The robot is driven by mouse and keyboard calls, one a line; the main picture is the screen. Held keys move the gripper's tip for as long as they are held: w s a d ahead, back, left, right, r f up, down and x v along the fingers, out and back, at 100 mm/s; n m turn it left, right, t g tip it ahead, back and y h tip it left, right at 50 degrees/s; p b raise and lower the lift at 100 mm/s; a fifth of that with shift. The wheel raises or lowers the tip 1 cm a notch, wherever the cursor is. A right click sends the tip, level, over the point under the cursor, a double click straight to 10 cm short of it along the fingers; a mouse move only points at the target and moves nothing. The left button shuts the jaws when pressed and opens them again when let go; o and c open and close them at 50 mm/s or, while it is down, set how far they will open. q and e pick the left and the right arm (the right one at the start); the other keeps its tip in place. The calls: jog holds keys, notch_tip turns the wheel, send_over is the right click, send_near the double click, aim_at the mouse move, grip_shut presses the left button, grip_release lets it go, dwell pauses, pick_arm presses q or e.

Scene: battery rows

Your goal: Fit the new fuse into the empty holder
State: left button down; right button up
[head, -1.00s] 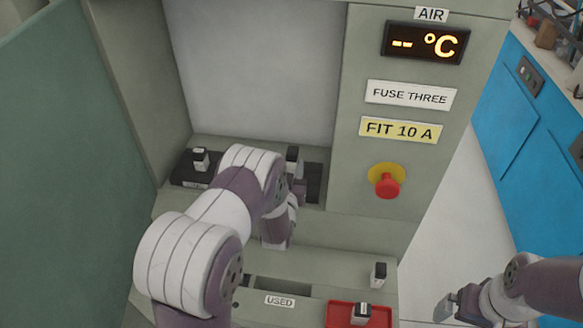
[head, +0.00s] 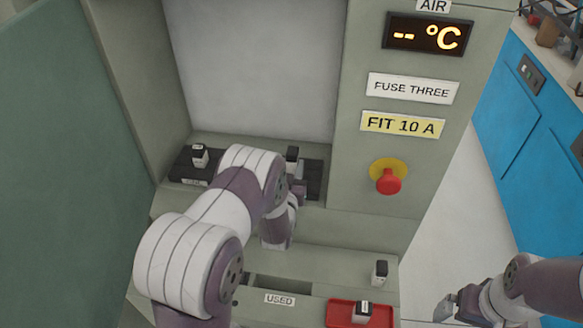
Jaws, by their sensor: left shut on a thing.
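My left gripper (head: 298,188) is at the right part of the fuse row inside the cabinet, partly hidden by my own arm. It is shut on a fuse (head: 292,155), a small block with a pale top and dark body, which stands roughly upright. Whether the fuse is seated or just above the row is hidden. The black holder base (head: 187,178) shows at the left with another fuse (head: 199,155) upright in it. A dark holder part (head: 315,180) shows right of my gripper. My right gripper (head: 447,306) hangs at the lower right, away from the cabinet, its jaw gap unclear.
A fuse (head: 380,271) stands on the lower ledge, and another (head: 362,310) is in the red tray (head: 340,314). A slot marked USED (head: 280,299) lies left of the tray. A yellow label (head: 403,124) reads FIT 10 A. A red button (head: 388,181) juts out below it.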

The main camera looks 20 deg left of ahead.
pick_arm(q)
jog(key=shift+f+b, duration=0.85)
jog(key=shift+f, duration=0.15)
jog(key=c, duration=0.6)
grip_release()
jog(key=shift+c, duration=0.2)
jog(key=shift+s, duration=0.1)
jog(key=v, duration=1.2)
jog(key=shift+s+b, duration=0.3)
jog(key=shift+b, duration=0.1)
jog(key=shift+d, duration=0.15)
